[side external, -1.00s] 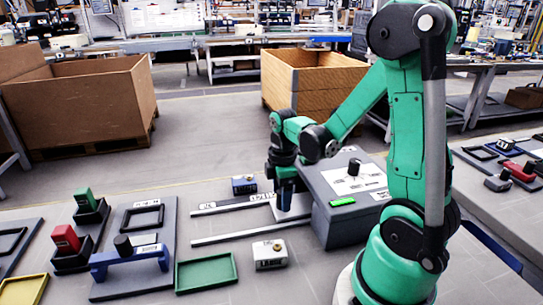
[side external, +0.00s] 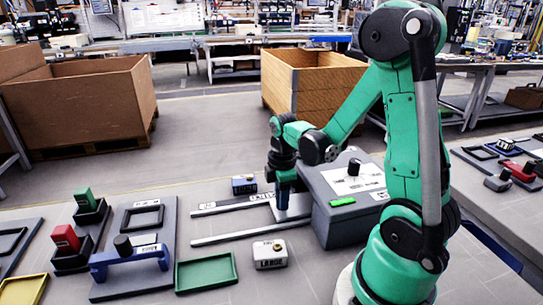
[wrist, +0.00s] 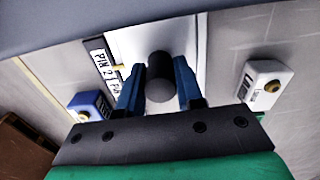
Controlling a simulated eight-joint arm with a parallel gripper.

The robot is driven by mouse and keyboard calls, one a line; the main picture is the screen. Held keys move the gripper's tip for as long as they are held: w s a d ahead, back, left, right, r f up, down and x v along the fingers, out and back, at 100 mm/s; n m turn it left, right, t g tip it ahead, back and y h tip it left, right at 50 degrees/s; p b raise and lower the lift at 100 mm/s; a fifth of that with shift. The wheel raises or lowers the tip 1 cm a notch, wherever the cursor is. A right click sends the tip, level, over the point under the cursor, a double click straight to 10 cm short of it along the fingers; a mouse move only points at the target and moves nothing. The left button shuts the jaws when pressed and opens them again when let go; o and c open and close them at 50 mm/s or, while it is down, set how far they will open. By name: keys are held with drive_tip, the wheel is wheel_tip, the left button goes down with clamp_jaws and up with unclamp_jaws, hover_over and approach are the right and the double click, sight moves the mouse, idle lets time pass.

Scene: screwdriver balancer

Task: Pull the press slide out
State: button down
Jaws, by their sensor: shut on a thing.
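The press is a grey box (side external: 335,222) with a white label, a dark knob and a green light on top. Two pale rails (side external: 235,237) run left from it. The press slide is a light plate (side external: 299,206) between the rails, close against the box; a pale plate also shows in the wrist view (wrist: 204,52). My gripper (side external: 283,205) points down over the slide. In the wrist view its blue fingers (wrist: 160,85) are shut on the slide's dark round knob (wrist: 160,72), one on each side. The knob is hidden in the side view.
A blue block (side external: 244,185) stands behind the rails and a white block marked LARGE (side external: 270,256) in front. A green tray (side external: 206,272) and a blue bridge-shaped handle (side external: 130,262) lie to the left. The space between the rails left of the slide is clear.

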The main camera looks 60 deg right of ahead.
drive_tip(key=shift+w+a, duration=5.7)
drive_tip(key=shift+w, duration=0.1)
drive_tip(key=shift+c, duration=2.4)
unclamp_jaws()
wheel_tip(320, 180, up, 7)
